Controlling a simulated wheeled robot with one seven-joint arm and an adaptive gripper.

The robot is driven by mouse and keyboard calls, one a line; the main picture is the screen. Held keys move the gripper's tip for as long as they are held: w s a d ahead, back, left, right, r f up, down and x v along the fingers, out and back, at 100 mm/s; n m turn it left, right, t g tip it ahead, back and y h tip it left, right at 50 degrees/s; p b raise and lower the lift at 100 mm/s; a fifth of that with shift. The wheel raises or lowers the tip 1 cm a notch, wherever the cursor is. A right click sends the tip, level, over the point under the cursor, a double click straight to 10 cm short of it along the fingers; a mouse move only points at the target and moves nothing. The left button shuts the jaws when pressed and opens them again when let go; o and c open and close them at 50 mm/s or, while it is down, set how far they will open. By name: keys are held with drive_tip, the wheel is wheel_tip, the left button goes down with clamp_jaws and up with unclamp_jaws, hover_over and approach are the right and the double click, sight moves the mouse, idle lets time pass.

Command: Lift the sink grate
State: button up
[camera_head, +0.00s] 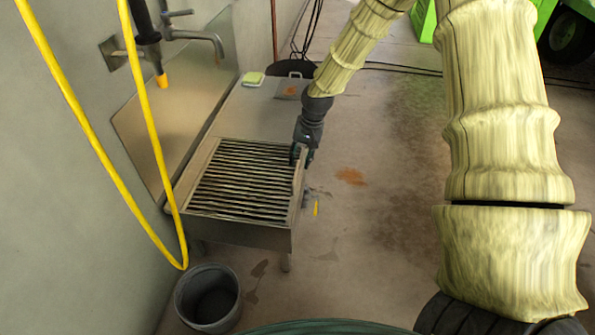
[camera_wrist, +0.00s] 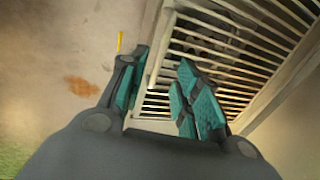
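The sink grate (camera_head: 243,180) is a panel of parallel metal bars lying in the top of the low metal sink (camera_head: 238,233). My gripper (camera_head: 302,156) is at the right edge of the grate, toward its far corner, pointing down. In the wrist view my gripper (camera_wrist: 158,88) is open, with a gap between its teal-padded fingers. The left finger is over the outer side of the sink's edge and the right finger is over the bars of the grate (camera_wrist: 238,45). Whether either finger touches the rim or grate cannot be told.
A yellow hose (camera_head: 70,100) hangs along the left wall, near the faucet (camera_head: 205,36). A grey bucket (camera_head: 208,298) stands on the floor in front of the sink. A sponge (camera_head: 253,79) lies on the sink's far counter. The floor to the right has open room.

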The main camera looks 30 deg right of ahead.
sight(296, 171)
drive_tip(key=shift+w+a+f+b, duration=0.15)
drive_tip(key=shift+f+b, duration=0.1)
drive_tip(key=shift+f, duration=0.65)
drive_tip(key=shift+w+a+f+b, duration=0.15)
drive_tip(key=shift+f+b, duration=0.15)
drive_tip(key=shift+f, duration=0.6)
drive_tip(key=shift+w+a+f+b, duration=0.15)
drive_tip(key=shift+f+b, duration=0.1)
drive_tip(key=shift+f, duration=0.65)
drive_tip(key=shift+s, duration=0.1)
clamp_jaws()
